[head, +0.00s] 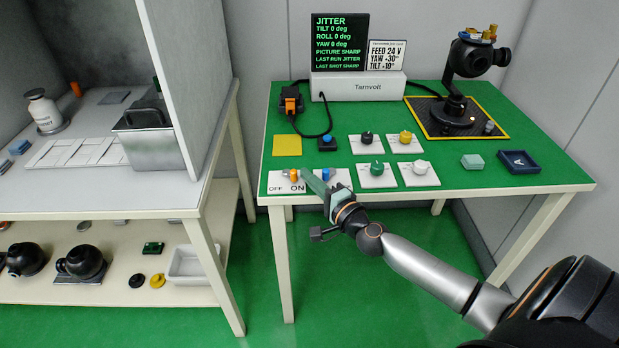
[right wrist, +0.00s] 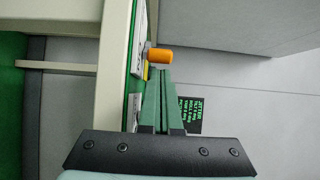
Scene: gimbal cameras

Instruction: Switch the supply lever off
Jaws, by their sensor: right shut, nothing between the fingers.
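The supply lever (head: 294,175) has an orange grip and sits on a white plate (head: 270,180) marked OFF on the left and ON on the right, at the table's front left corner. The orange grip is on the ON side. My right gripper (head: 306,173) is shut and empty, its green fingers just right of the grip. In the right wrist view the orange grip (right wrist: 160,56) is just beyond the fingertips (right wrist: 160,70); I cannot tell whether they touch. My left gripper is not in view.
A plate with a blue knob (head: 326,174) is partly hidden behind my right fingers. Plates with green (head: 376,168) and white (head: 420,167) knobs lie to the right. The Tarnvolt box (head: 358,86) and gimbal camera (head: 474,55) stand behind. A grey-walled bench (head: 190,170) is left, across a gap.

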